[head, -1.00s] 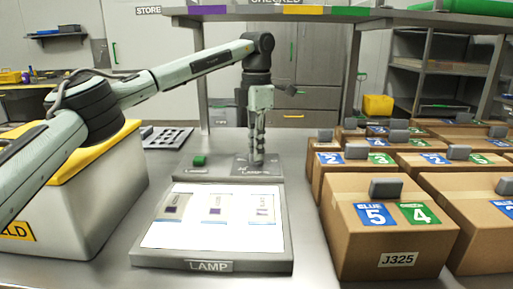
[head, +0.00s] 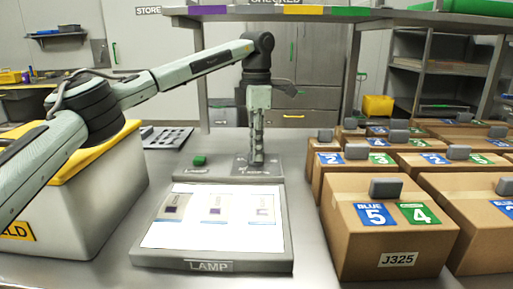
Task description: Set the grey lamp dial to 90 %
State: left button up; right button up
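The lamp box (head: 212,265) stands on the steel table with its panel lit white and three small pouches lying on it. Its control strip behind the panel carries a green switch (head: 200,160) at left and the dial plate (head: 242,167) at right. My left gripper (head: 257,158) points straight down over the dial plate, its fingertips at the dial. The fingers hide the grey dial, so its setting cannot be read. The fingers look close together, but I cannot tell whether they grip the dial. My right gripper is not in view.
Several cardboard boxes (head: 388,245) with blue and green labels fill the table's right side, close to the lamp box. A white bin with a yellow rim (head: 100,215) stands at left. A dark perforated tray (head: 167,138) lies behind. An overhead shelf (head: 300,13) spans the back.

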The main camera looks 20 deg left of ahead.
pick_arm(q)
jog(key=shift+o, duration=1)
notch_tip(320, 180, up, 12)
